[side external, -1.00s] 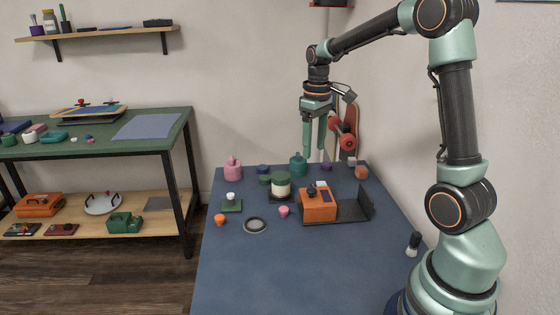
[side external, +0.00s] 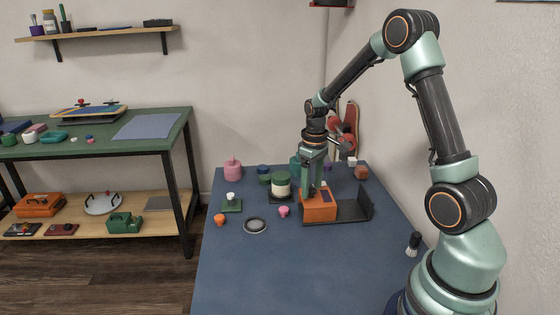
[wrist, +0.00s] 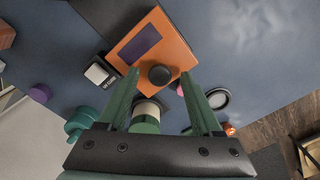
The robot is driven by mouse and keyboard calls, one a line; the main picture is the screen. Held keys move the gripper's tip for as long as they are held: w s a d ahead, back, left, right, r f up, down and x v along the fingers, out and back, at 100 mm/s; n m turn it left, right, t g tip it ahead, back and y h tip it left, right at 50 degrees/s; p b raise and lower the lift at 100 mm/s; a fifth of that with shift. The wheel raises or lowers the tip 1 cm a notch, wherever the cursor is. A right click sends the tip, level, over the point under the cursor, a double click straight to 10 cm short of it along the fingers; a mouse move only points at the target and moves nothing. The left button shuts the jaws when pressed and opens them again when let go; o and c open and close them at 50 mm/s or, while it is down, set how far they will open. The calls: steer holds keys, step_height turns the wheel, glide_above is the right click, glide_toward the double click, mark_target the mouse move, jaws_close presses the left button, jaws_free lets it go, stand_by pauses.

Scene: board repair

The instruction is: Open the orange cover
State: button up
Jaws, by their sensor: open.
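The orange cover (side external: 318,211) is a box-like lid on a dark base (side external: 350,212) on the blue table. In the wrist view the cover (wrist: 177,45) shows a dark purple panel and a round black knob (wrist: 159,75) near its edge. My gripper (side external: 314,192) is right above the cover in the side view, pointing down. In the wrist view my gripper (wrist: 160,75) has its two green fingers apart, one on each side of the knob. I cannot tell whether the fingers touch anything. The fingers partly hide the knob in the side view.
An upright dark plate (side external: 366,200) rises at the base's right end. The table's front is clear.

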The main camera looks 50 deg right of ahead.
jaws_close()
stand_by(1.4)
